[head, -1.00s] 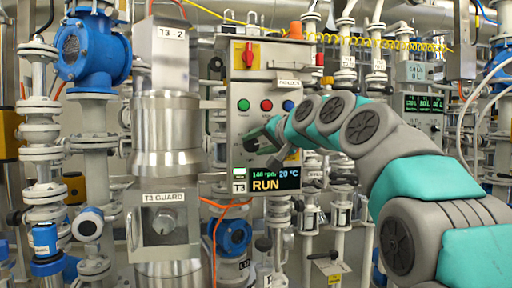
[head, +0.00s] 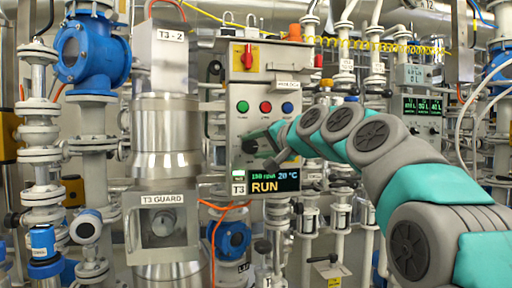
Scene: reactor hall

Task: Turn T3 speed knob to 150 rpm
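The T3 control panel (head: 242,110) stands upright in the middle of the head view. My gripper (head: 257,146) is at the panel face, just above the display and below the coloured buttons. The speed knob is not clearly visible; my gripper covers that part of the panel. I cannot tell whether the fingers touch or hold it, or how far apart they are.
Green (head: 242,107), red (head: 265,107) and blue (head: 288,107) buttons sit above my gripper. A red rotary switch (head: 248,57) is higher up. Left stands a T3 GUARD box (head: 140,243) with another knob inside. Pipes and valves crowd both sides.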

